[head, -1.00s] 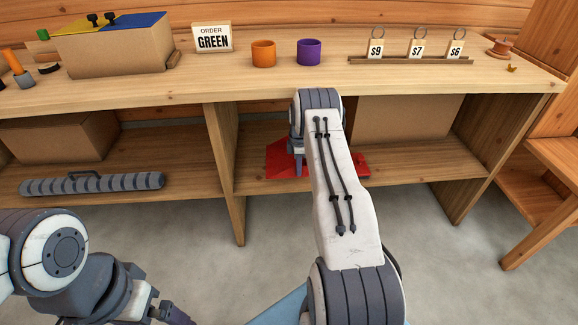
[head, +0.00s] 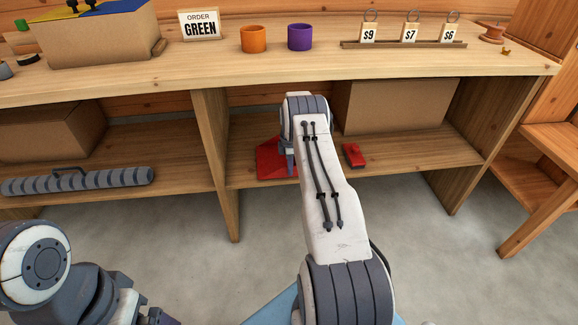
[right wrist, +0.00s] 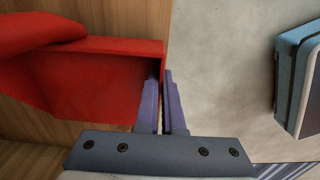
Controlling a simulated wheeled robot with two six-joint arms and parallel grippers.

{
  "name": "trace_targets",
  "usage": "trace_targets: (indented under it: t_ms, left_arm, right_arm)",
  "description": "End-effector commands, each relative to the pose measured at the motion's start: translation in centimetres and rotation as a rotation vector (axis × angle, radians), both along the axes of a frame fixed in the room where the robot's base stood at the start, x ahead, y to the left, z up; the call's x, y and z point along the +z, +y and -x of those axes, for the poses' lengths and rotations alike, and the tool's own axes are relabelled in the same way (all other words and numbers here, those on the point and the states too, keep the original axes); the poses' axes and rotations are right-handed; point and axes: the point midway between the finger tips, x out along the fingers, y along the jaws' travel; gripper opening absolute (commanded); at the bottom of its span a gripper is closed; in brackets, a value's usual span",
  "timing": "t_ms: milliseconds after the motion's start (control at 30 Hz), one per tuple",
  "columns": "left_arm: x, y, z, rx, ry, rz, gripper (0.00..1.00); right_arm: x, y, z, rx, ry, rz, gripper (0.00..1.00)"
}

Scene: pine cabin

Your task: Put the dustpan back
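The red dustpan (head: 271,160) is at the lower shelf of the wooden bench, near its front edge. A red piece (head: 354,156) shows to the right of my arm, apparently its handle end; the arm hides the middle. In the right wrist view the dustpan (right wrist: 95,85) fills the upper left, with its thick handle at the far left. My right gripper (right wrist: 163,80) has its two purple fingers close together on the pan's near rim, which runs between them. My left gripper (head: 160,318) is at the bottom left of the head view, mostly cut off.
The lower shelf (head: 400,158) also holds cardboard boxes (head: 395,108) and a grey ribbed roll (head: 80,181). The benchtop above holds an orange cup (head: 253,39), a purple cup (head: 300,37), a sign and price tags. Open concrete floor lies in front.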

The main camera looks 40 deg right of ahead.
Motion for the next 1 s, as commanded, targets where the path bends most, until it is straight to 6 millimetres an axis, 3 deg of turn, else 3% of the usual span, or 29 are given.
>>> trace_targets:
  t_ms: [900, 1000]
  left_arm:
    - [-0.92, 0.00, 0.00, 0.000, 0.000, 0.000, 1.00]
    - [-0.80, 0.00, 0.00, 0.000, 0.000, 0.000, 1.00]
  right_arm:
    - [-1.20, -0.31, 0.16, -0.004, -0.001, 0.001, 0.00]
    - [-1.07, -0.30, 0.16, -0.004, -0.001, 0.001, 0.40]
